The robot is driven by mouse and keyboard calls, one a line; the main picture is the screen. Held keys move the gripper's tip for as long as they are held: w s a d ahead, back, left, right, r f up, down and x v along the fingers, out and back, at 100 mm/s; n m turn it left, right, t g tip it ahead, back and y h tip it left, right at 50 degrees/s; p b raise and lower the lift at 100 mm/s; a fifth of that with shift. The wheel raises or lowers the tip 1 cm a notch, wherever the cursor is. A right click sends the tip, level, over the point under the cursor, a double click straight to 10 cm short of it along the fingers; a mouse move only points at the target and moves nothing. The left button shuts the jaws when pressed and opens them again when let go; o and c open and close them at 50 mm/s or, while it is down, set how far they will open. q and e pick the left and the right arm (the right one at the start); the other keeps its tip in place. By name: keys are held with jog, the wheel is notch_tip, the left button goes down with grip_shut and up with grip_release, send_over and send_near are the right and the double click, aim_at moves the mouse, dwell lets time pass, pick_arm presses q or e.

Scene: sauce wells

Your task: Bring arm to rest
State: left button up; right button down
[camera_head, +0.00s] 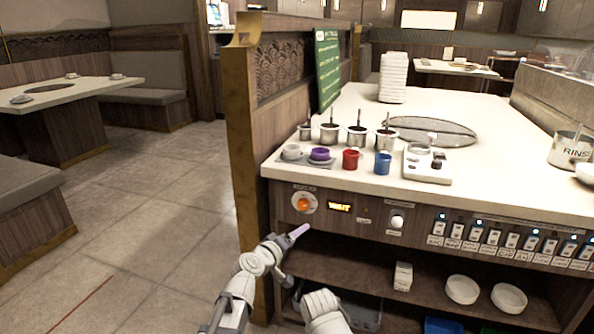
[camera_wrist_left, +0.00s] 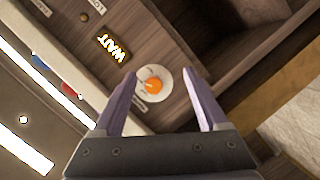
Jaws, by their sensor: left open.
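My left gripper (camera_head: 299,231) is in front of the counter's wooden front panel, just below the orange knob. In the left wrist view the left gripper (camera_wrist_left: 161,72) is open, with its two purple fingers apart and nothing between them. The orange knob (camera_head: 303,204) sits in a pale round plate on the panel. In the wrist view the knob (camera_wrist_left: 153,86) shows beyond the gap between the fingers; I see no contact. The lit display (camera_head: 339,207) beside it reads WAIT. My right gripper is not visible.
The counter top (camera_head: 350,105) holds several steel pots (camera_head: 356,135), a red cup (camera_head: 350,159), a blue cup (camera_head: 383,163) and a white stack (camera_head: 393,77). An open shelf (camera_head: 365,266) holds white bowls (camera_head: 462,289). A wooden partition (camera_head: 241,150) stands left; floor beyond it is clear.

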pick_arm(q)
jog(key=s+a+f+m+g+y, duration=0.35)
jog(key=s+a+f+g, duration=0.35)
jog(key=s, duration=0.4)
jog(key=s+a+f+m+g+y, duration=0.2)
jog(key=s+a+f+g+y, duration=0.25)
jog(key=s+a+f, duration=0.5)
jog(key=s+d+m+g, duration=0.2)
jog(key=s+d+m, duration=0.2)
jog(key=s+d, duration=0.65)
notch_tip(320, 180, up, 38)
jog(key=w+d+p, duration=0.1)
jog(key=w+p, duration=0.1)
jog(key=p, duration=3.5)
jog(key=shift+d+f+y+p, duration=0.15)
jog(key=shift+d+y+p, duration=0.15)
jog(key=shift+p, duration=0.1)
